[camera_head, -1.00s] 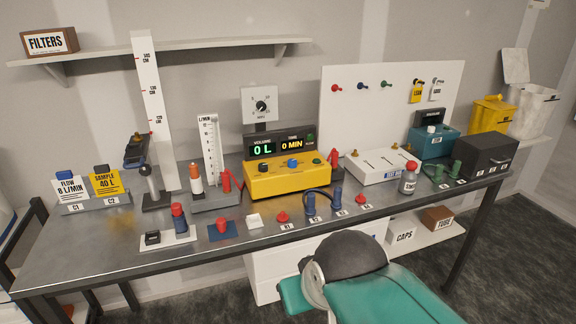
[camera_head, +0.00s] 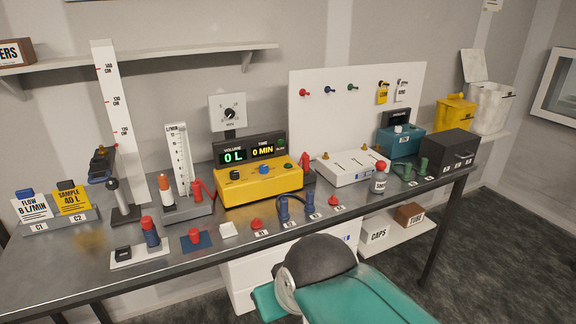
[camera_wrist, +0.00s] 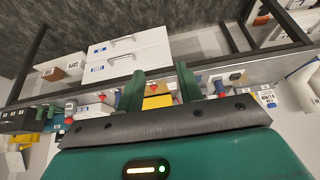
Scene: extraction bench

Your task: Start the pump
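A yellow patch, apparently the pump (camera_wrist: 157,102), shows beyond and between the fingers. My fingers are hidden in the head view, where my teal arm lies in front of the bench.
Left of the pump stand a flow tube (camera_head: 178,160), a tall scale (camera_head: 117,120) and two cards. Small caps and blue connectors (camera_head: 283,208) line the front. A white manifold (camera_head: 350,167), a bottle (camera_head: 379,182) and a dark box (camera_head: 448,150) stand right.

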